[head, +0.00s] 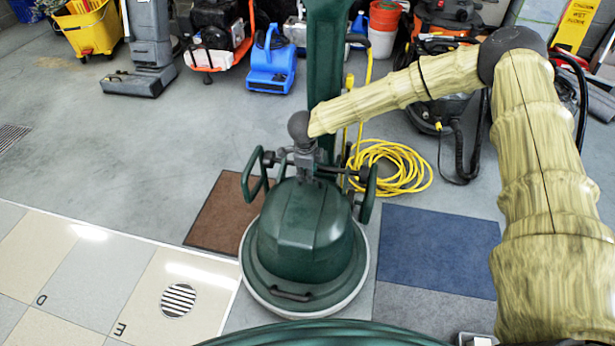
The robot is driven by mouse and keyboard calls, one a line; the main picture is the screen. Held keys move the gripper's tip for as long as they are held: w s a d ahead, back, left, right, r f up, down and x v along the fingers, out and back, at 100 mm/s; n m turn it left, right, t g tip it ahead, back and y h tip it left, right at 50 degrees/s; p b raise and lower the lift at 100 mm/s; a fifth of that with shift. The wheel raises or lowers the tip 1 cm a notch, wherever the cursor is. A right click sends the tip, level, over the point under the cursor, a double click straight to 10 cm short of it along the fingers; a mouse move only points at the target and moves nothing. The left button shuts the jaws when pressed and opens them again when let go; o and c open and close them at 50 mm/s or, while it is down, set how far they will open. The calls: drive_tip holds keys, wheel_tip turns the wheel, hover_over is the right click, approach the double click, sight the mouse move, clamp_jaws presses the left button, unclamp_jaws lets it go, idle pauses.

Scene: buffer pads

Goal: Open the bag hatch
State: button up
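My arm comes in from the right and bends down near the middle of the head view. My gripper (309,204) hangs at its end with its two dark green fingers spread wide and nothing seen between them. It is over, or just behind, the domed top of a dark green round floor machine (303,245). I cannot tell if it touches the machine. The machine has a pale rim and a small dark handle (290,293) on its near side. A tall green column (328,60) rises behind the gripper. I cannot make out a bag hatch for certain.
A brown mat (218,212) lies left of the machine, a blue mat (440,248) right. A yellow cord coil (408,170) lies behind. A blue blower (270,65), a grey upright machine (145,45) and a yellow bucket (92,32) stand at the back. The left floor is clear.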

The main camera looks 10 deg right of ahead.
drive_tip(key=shift+w+f, duration=0.15)
drive_tip(key=shift+f, duration=0.8)
clamp_jaws()
